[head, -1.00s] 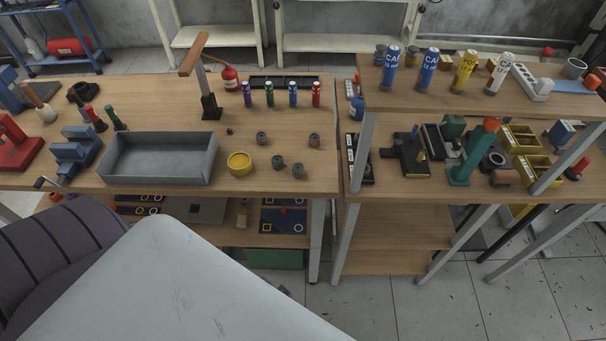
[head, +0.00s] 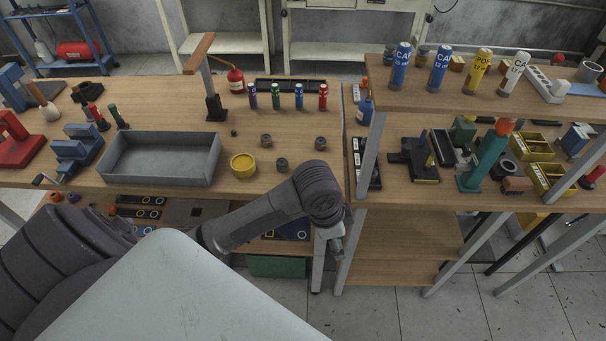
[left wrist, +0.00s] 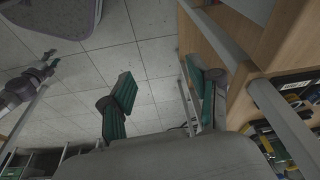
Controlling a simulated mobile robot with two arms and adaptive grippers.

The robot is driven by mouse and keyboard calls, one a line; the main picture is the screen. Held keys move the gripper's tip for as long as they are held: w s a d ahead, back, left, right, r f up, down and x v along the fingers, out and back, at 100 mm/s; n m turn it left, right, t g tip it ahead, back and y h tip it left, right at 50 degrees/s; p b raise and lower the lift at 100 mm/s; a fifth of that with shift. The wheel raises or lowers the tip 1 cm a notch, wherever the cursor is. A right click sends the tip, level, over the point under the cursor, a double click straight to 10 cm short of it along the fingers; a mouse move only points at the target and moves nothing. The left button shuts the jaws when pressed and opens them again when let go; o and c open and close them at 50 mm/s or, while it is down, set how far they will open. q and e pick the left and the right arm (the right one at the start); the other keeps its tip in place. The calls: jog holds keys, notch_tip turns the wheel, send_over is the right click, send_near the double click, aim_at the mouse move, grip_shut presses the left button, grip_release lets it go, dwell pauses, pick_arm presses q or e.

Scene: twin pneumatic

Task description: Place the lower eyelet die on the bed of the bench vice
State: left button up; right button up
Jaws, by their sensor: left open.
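Several small grey cylindrical pieces stand on the left bench, one at the back (head: 266,140), one at the right (head: 320,143) and one nearer the front (head: 282,164); I cannot tell which is the lower eyelet die. The blue bench vice (head: 75,150) stands at the left, beside a grey tray. My left arm reaches across the bench's front edge and hides part of it. My left gripper (left wrist: 165,80) is open and empty, with green-padded fingers above the floor beside the bench. A gripper at the left of the wrist view, seemingly my right (left wrist: 50,60), is small and unclear.
The grey tray (head: 160,160) and a yellow round container (head: 243,165) stand on the left bench. Coloured bottles and a lamp-like post (head: 212,95) are behind. The right bench has a raised shelf (head: 470,95) on metal posts. Bare wood lies around the grey pieces.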

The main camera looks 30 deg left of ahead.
pick_arm(q)
jog(key=w+a+r+m+g+y, duration=0.2)
jog(key=w+a+r, duration=0.9)
jog(key=a+r, duration=0.45)
jog(key=f, duration=0.8)
jog(key=shift+w+a+f, duration=0.15)
jog(key=shift+a+f, duration=0.05)
jog(key=shift+f, duration=0.05)
jog(key=shift+w+a+f+p, duration=0.15)
jog(key=shift+f+p, duration=0.15)
jog(key=shift+f, duration=1.1)
jog(key=shift+s+a+f+p, duration=0.1)
jog(key=shift+f+p, duration=0.15)
jog(key=shift+f, duration=1.1)
jog(key=shift+r, duration=0.1)
grip_shut()
